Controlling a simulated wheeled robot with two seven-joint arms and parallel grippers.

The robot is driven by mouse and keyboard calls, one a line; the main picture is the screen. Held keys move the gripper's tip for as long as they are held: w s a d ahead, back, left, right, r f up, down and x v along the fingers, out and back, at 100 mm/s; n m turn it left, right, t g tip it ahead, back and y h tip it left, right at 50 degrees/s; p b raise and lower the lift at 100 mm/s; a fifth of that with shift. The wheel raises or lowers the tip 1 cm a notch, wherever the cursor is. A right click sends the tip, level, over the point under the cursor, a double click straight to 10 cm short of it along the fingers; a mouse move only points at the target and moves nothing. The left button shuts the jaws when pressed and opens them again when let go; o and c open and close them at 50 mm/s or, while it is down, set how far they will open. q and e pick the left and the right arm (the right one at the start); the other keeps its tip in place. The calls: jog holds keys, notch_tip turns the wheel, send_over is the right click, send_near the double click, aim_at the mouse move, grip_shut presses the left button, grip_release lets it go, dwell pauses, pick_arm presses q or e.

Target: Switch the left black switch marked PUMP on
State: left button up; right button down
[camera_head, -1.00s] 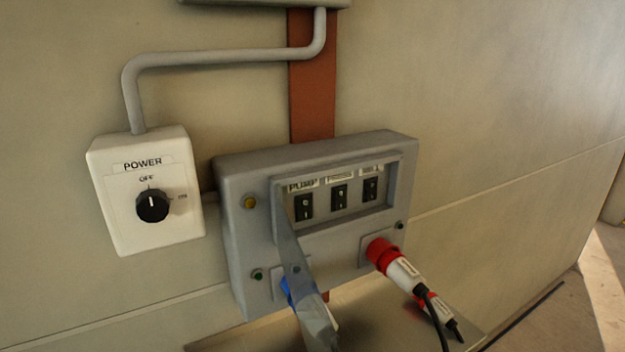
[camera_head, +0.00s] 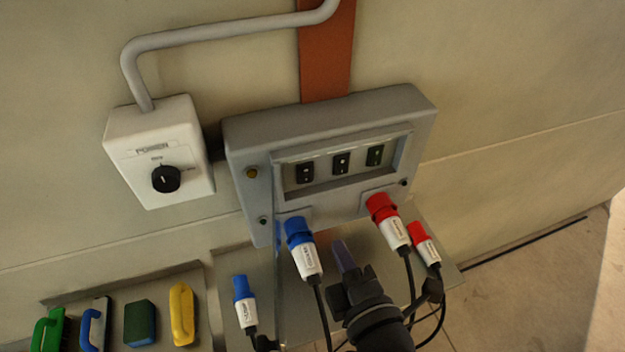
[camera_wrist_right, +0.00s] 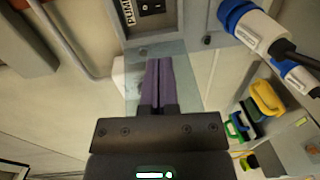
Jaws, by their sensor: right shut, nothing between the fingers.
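The left black switch (camera_head: 305,172) is the leftmost of three in the recessed window of a grey panel box (camera_head: 330,210). In the right wrist view the switch (camera_wrist_right: 151,7) shows at the top edge beside the label PUMP (camera_wrist_right: 127,12). Its rocker position is too small to tell. My right gripper (camera_head: 343,252) is below the box front, right of the large blue plug, apart from the switch. In the right wrist view its purple fingers (camera_wrist_right: 158,62) are together and empty. My left gripper is out of view.
A blue plug (camera_head: 303,248) and a red plug (camera_head: 388,220) stick out of the box's lower front. A thin clear panel edge (camera_head: 277,205) hangs at the window's left. A white POWER box (camera_head: 160,150) is left. Brushes and sponges lie lower left.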

aim_at(307, 182)
jog(key=shift+w, duration=0.1)
jog(key=p+x, duration=0.1)
jog(key=x, duration=1.3)
jog(key=shift+w+f+b, duration=0.1)
jog(key=shift+f+b, duration=0.3)
jog(key=shift+b, duration=0.35)
jog(key=shift+r, duration=0.3)
jog(key=shift+f, duration=0.1)
